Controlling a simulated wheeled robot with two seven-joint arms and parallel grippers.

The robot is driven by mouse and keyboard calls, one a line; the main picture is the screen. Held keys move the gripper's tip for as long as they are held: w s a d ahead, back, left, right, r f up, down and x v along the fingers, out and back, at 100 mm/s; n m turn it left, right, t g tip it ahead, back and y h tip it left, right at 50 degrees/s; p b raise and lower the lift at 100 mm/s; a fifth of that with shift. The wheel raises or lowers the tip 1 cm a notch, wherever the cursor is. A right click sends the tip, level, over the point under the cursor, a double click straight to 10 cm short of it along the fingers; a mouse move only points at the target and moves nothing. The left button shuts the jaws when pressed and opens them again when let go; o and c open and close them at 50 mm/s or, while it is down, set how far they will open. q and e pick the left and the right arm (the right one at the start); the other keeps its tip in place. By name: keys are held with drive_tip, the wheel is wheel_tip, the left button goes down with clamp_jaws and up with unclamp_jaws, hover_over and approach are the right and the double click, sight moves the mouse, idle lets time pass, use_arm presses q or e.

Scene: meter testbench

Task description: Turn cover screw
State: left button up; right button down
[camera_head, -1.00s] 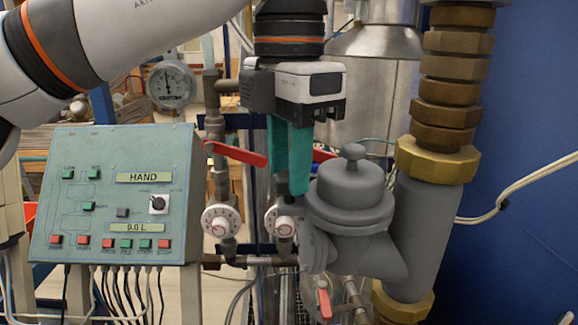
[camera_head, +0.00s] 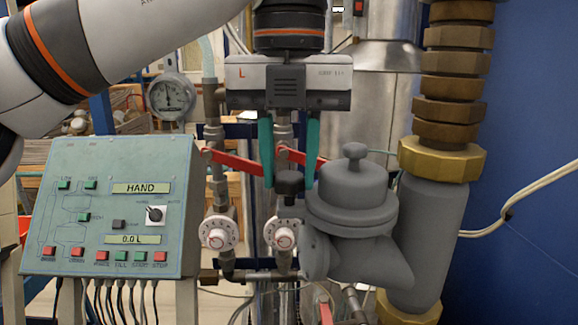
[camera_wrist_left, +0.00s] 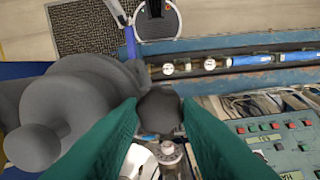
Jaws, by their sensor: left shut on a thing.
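The cover screw shows as a dark, rounded knob (camera_head: 289,182) just left of the grey domed meter body (camera_head: 352,200). My left gripper (camera_head: 288,187) points straight down over it, with one teal finger on each side of the knob. It is shut on the knob. In the left wrist view the knob (camera_wrist_left: 160,110) sits between the tips of the two green fingers (camera_wrist_left: 161,108). The lower part of the screw is hidden. My right gripper is in neither view.
Two red lever handles (camera_head: 236,161) lie close behind the fingers. Two white dials (camera_head: 218,233) sit below left. A control panel (camera_head: 110,205) stands at the left, a pressure gauge (camera_head: 170,97) behind it. A thick pipe with brass fittings (camera_head: 440,160) rises at the right.

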use_arm(q)
drive_tip(key=n+b, duration=0.1)
drive_tip(key=n, duration=0.3)
drive_tip(key=shift+r, duration=0.15)
drive_tip(key=shift+n+b, duration=0.4)
drive_tip(key=shift+n, duration=1.1)
drive_tip(key=o, duration=1)
drive_tip(key=shift+a, duration=0.15)
